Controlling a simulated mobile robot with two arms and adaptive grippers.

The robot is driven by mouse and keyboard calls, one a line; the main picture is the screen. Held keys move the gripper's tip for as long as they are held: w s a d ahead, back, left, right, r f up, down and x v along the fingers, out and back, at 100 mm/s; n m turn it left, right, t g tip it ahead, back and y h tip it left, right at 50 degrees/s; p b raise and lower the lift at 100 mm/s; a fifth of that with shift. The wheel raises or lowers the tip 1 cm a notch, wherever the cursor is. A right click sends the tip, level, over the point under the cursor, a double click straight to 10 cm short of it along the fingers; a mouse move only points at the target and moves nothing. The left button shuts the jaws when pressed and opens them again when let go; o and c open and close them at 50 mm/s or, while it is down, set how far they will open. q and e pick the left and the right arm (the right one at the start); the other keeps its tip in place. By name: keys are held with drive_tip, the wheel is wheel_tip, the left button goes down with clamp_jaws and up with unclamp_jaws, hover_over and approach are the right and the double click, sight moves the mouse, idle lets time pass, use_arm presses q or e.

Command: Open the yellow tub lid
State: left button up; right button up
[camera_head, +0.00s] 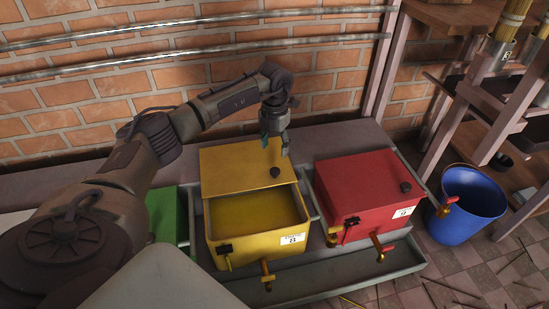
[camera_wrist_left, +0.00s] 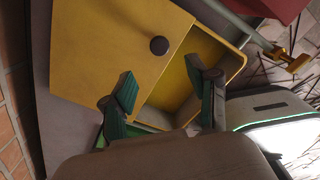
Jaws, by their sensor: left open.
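The yellow tub (camera_head: 230,250) stands in the middle of the bench with its front part uncovered, showing its yellow inside. Its yellow lid (camera_head: 232,165) sits shifted back toward the brick wall and covers only the rear part. A dark round knob (camera_head: 275,172) is near the lid's front edge. My left gripper (camera_head: 276,148) is above the lid, behind the knob. In the left wrist view the lid (camera_wrist_left: 100,45), its knob (camera_wrist_left: 159,45) and the tub's open part show beyond my open left gripper (camera_wrist_left: 160,83). Nothing is between its fingers. My right gripper is not seen.
A red tub (camera_head: 365,185) with its lid on stands close to the right, and a green tub (camera_head: 166,215) is partly hidden by my left arm. A brass tap (camera_head: 267,277) sticks out in front. A blue bucket (camera_head: 468,205) stands on the tiled floor.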

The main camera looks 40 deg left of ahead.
use_arm(q)
drive_tip(key=shift+r, duration=1.35)
